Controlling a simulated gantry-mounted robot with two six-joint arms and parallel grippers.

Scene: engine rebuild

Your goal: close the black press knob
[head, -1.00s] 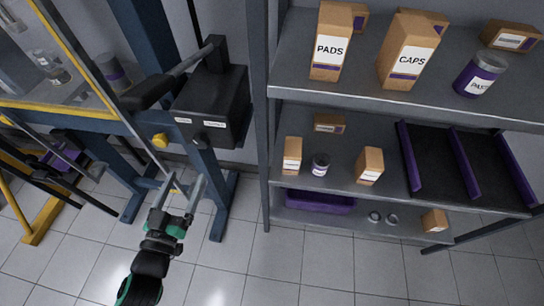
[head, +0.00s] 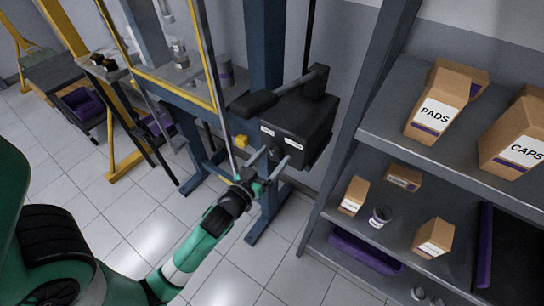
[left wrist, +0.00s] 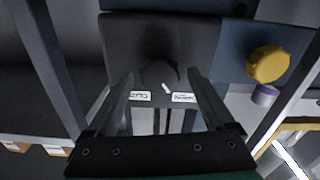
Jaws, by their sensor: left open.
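The black press knob (head: 274,154) is on the front of the black box (head: 306,125) on the blue press frame, below two white labels. In the left wrist view the dark round knob (left wrist: 160,70) has a small white pointer mark, and the labels appear upside down. My left gripper (head: 270,163) is open in front of the box, its fingers pointing at the knob. In the left wrist view my left gripper (left wrist: 160,84) has its two fingers on either side of the knob; I cannot tell whether they touch it. My right gripper is not in view.
A yellow knob (head: 242,141) sits beside the box; it also shows in the left wrist view (left wrist: 268,63). A black lever handle (head: 254,104) is above. A shelf (head: 385,128) with cartons stands to the right.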

